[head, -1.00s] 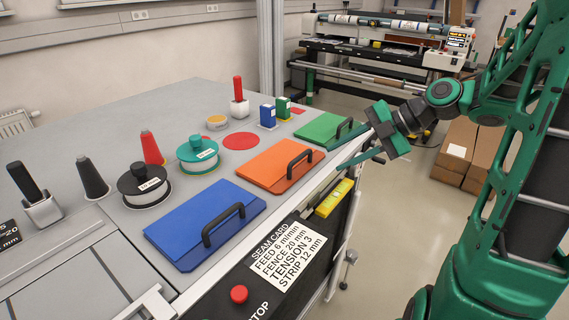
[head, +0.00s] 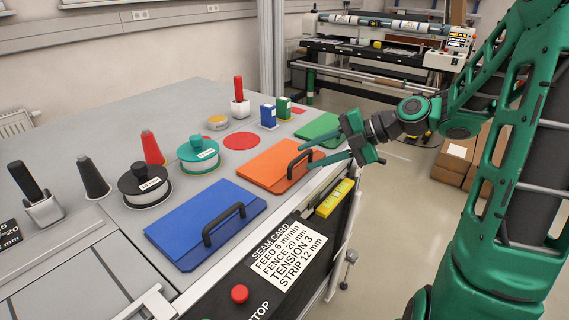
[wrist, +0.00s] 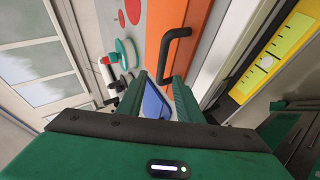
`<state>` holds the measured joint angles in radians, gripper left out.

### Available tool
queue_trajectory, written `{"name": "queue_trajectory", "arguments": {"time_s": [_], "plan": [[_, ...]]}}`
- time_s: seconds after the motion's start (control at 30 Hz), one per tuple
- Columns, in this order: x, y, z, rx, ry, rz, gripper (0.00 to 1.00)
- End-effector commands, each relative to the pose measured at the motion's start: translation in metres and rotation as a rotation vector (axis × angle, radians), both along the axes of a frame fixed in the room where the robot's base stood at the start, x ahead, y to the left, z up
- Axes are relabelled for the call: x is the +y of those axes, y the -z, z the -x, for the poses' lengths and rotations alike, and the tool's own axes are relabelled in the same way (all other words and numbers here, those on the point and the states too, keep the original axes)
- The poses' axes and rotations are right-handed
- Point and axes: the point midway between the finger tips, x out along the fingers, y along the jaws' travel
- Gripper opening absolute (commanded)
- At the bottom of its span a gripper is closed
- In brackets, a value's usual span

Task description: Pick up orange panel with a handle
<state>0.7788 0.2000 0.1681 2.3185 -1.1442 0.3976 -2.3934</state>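The orange panel (head: 268,168) lies flat on the bench between the blue and green panels, its black handle (head: 291,168) along the side nearer the bench edge. My gripper (head: 307,156) is open and empty, pointing left, with its fingertips close to the handle. In the wrist view the orange panel (wrist: 172,16) is at the top. Its handle (wrist: 173,48) appears just ahead of the gap between the two green fingers (wrist: 168,88). I cannot tell whether a finger touches it.
The blue panel (head: 200,212) and the partly hidden green panel (head: 318,127) flank it. Spools (head: 143,187) and cones stand farther back on the bench. A yellow level (head: 335,198) sits just below the bench edge.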

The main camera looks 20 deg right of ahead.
Motion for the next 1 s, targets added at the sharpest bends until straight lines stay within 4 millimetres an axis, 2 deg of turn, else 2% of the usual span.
{"name": "queue_trajectory", "arguments": {"time_s": [0.03,0.2,0.47,0.5,0.63,1.0], "plan": [[0.008,0.004,-0.001,0.001,-0.005,-0.001,0.33],[0.020,0.013,-0.009,0.001,-0.002,-0.001,0.33],[0.023,0.015,-0.011,0.001,0.000,0.001,0.33],[0.023,0.015,-0.011,0.001,0.000,0.001,0.30],[0.023,0.015,-0.011,0.001,0.000,0.001,0.00],[0.022,0.015,-0.011,0.000,0.000,0.000,0.00]]}}
